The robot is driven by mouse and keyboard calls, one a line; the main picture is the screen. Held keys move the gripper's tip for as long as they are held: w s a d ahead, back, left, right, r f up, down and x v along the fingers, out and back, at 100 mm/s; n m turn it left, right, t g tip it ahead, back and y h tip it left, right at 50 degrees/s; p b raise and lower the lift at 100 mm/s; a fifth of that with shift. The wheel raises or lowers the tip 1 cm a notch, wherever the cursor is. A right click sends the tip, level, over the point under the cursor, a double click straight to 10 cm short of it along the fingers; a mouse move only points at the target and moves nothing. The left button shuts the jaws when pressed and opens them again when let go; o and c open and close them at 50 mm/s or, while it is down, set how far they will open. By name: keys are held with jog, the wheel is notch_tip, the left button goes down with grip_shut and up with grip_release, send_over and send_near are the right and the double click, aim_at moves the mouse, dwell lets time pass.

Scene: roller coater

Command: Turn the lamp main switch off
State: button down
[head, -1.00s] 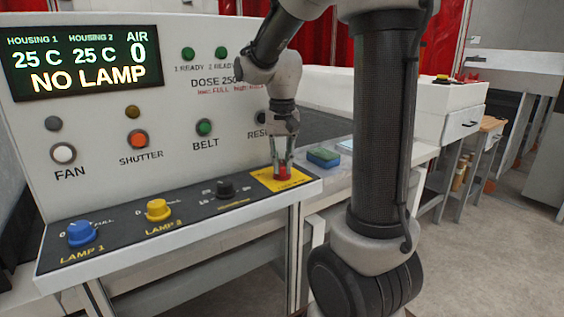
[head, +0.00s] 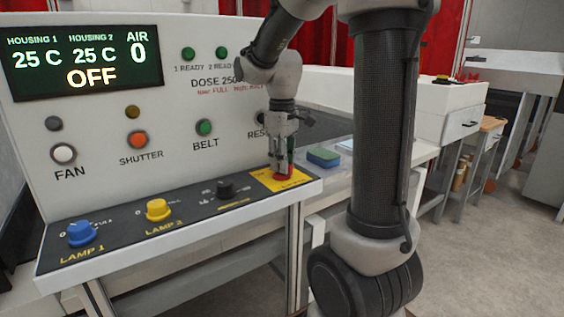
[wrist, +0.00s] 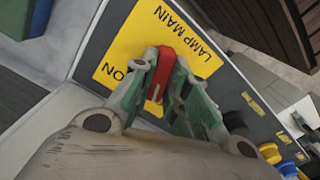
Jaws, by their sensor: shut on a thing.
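The red lamp main switch (wrist: 164,75) sits on a yellow plate (wrist: 186,28) lettered "LAMP MAIN" in the wrist view. "ON" is legible at the plate's left. My gripper (wrist: 158,88) is shut on the red handle, with a green-padded finger on each side. In the head view my gripper (head: 281,170) points down onto the red switch (head: 283,178) at the right end of the sloped panel, and the fingers partly hide it. The display (head: 84,62) reads "OFF", with 25 C for both housings and air 0.
The blue lamp 1 knob (head: 82,233), yellow lamp 2 knob (head: 158,209) and a black knob (head: 225,189) lie left along the panel. Upright buttons, including the orange shutter (head: 137,140), stand behind. A blue-green block (head: 323,157) lies right of the panel.

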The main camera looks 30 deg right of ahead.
jog(key=shift+n, duration=2.2)
jog(key=c, duration=1.4)
grip_release()
jog(key=shift+r, duration=0.1)
notch_tip(320, 180, up, 12)
jog(key=shift+f, duration=0.1)
